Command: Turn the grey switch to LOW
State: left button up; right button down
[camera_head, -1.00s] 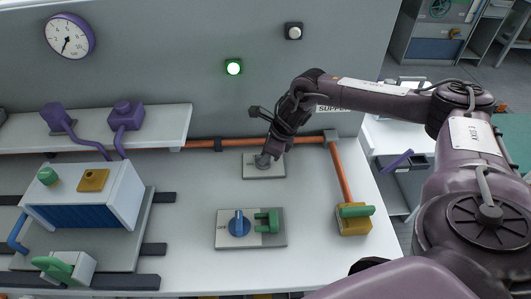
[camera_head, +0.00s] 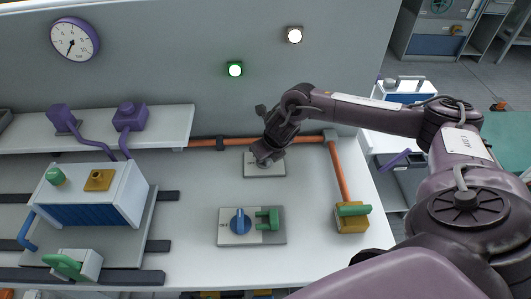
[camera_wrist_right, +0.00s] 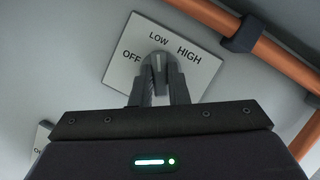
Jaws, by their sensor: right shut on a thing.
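The grey switch (camera_wrist_right: 161,63) sits on a pale plate (camera_wrist_right: 199,75) marked OFF, LOW and HIGH in the right wrist view. My right gripper (camera_wrist_right: 159,88) is shut on its knob, with one finger on each side. The knob's upper end points roughly toward the LOW label, though the fingers hide its lower part. In the head view, the plate (camera_head: 264,172) lies on the worktop below the orange pipe, and my right gripper (camera_head: 264,158) covers most of the switch. My left gripper is not in view.
A plate with a blue knob (camera_head: 239,222) and a green handle (camera_head: 268,219) lies in front. An orange pipe (camera_head: 340,172) runs behind and right to a yellow valve block (camera_head: 351,217). A green lamp (camera_head: 235,69) and a white lamp (camera_head: 294,35) are on the back panel.

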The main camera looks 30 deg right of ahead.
jog(key=shift+w+r+m, duration=0.15)
jog(key=shift+m, duration=0.15)
jog(key=c, duration=1.4)
grip_release()
jog(key=v, duration=0.7)
jog(key=shift+s+r, duration=0.3)
jog(key=shift+s+f, duration=0.1)
